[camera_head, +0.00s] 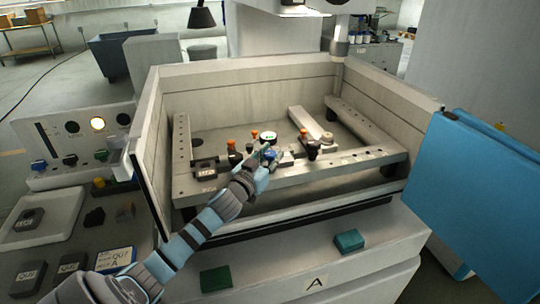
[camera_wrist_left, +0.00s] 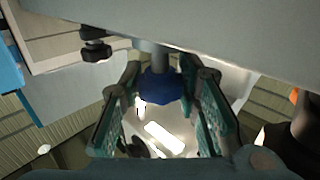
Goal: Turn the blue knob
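The blue knob (camera_wrist_left: 160,86) hangs on a grey stem in the left wrist view, between the two fingers of my left gripper (camera_wrist_left: 170,74). The fingers stand apart on both sides of the knob, with a gap visible at least on the right. In the head view my left gripper (camera_head: 261,166) reaches over the front wall of the tank to the fixture rail, where a bit of the blue knob (camera_head: 270,155) shows beside the fingers. The fingers partly cover the knob there. My right gripper is in neither view.
Orange-topped and black clamp knobs (camera_head: 312,148) and a round dial (camera_head: 268,136) stand close around the gripper. The tank wall (camera_head: 145,165) rises at the left. A control panel (camera_head: 75,140) has other coloured buttons. A blue panel (camera_head: 475,190) stands at the right.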

